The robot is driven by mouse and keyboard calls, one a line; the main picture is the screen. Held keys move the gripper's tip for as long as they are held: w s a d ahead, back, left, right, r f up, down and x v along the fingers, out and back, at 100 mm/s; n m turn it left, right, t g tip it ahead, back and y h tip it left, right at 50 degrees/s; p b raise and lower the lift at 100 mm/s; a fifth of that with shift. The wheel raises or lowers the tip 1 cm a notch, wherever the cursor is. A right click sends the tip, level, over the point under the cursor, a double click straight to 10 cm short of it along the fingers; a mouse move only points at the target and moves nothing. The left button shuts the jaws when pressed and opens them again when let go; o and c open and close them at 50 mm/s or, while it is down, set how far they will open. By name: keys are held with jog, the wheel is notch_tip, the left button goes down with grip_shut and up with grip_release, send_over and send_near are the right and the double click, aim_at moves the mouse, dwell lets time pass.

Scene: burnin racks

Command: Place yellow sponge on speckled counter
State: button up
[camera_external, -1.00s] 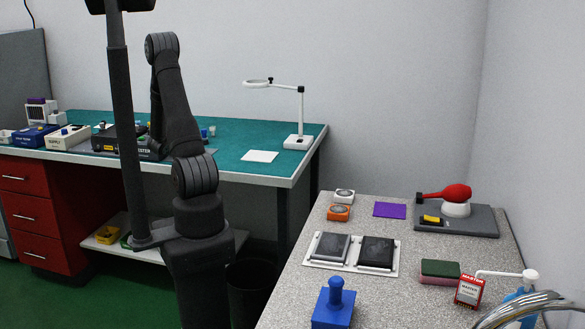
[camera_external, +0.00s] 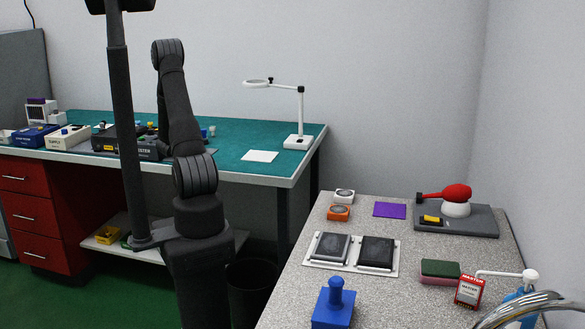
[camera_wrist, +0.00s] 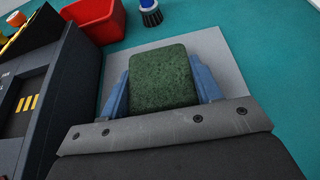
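In the wrist view a block with a rough green face (camera_wrist: 163,78) sits between the two blue fingers of my gripper (camera_wrist: 163,88). The fingers press against both its sides. Only the green face shows, so I cannot see whether its body is yellow. A grey sheet on the teal bench lies behind it. In the external view my gripper is hidden behind my arm. The speckled counter (camera_external: 295,285) is at the front right. Another sponge, green on top and pink below (camera_external: 439,272), lies on it.
In the wrist view a black tester (camera_wrist: 30,100) stands close at left, with a red bin (camera_wrist: 97,18) behind. The counter also holds a two-pad tray (camera_external: 353,253), a blue stamp (camera_external: 333,305), a red-and-white box (camera_external: 469,291) and a purple square (camera_external: 390,210). Bare counter lies between them.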

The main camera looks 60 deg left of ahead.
jog(key=shift+r, duration=0.1)
jog(key=shift+c, duration=0.4)
jog(key=shift+r, duration=0.55)
jog(key=r, duration=0.2)
jog(key=w+d+r, duration=0.1)
jog(key=shift+r, duration=0.35)
jog(key=w+d+r, duration=0.6)
jog(key=d, duration=0.1)
jog(key=shift+w+d, duration=0.35)
jog(key=shift+d, duration=0.05)
jog(key=shift+w, duration=0.1)
